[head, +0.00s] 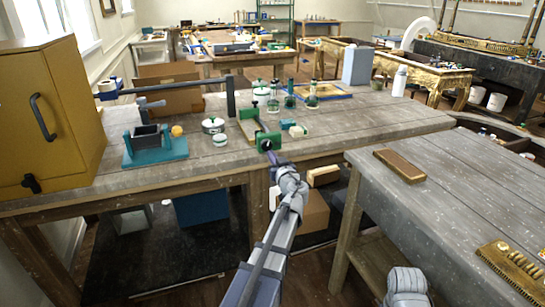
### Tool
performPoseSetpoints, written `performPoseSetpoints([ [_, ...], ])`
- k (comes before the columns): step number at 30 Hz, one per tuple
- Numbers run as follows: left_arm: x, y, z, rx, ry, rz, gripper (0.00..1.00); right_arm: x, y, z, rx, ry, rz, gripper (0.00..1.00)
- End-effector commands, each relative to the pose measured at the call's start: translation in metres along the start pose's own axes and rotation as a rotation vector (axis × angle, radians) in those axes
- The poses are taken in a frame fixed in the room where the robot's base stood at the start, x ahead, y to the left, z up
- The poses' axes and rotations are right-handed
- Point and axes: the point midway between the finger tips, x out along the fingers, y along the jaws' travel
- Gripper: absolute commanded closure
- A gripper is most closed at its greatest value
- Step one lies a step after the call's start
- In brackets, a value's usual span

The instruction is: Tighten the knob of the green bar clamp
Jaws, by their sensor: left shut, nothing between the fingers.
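The green bar clamp lies on the near edge of the wooden workbench (350,125). Its green end (267,141) faces me, and its bar runs back to another green part (248,114). The knob is small in the picture, and I cannot clearly tell it from the green end. My left gripper (272,156) is shut and empty, just in front of and below that near end. I cannot tell whether its tips touch the clamp. My right gripper is out of view.
A teal vise (155,150) and a yellow cabinet (55,115) stand on the left. White-and-green jars (213,125) and several bottles stand close around the clamp. A second bench (460,190) at right carries a brown block (399,166) and a brush (515,268).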

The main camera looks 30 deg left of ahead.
Motion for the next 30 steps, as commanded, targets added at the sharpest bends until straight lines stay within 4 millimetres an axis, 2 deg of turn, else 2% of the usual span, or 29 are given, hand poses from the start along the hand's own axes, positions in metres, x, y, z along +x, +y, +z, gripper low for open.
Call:
performPoseSetpoints([
  [13,0.001,-0.015,-0.002,0.006,0.005,-0.008,1.0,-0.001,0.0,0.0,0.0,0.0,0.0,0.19],
  [30,-0.001,-0.015,0.007,0.002,0.002,-0.004,1.0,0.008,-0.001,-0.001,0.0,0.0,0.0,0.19],
])
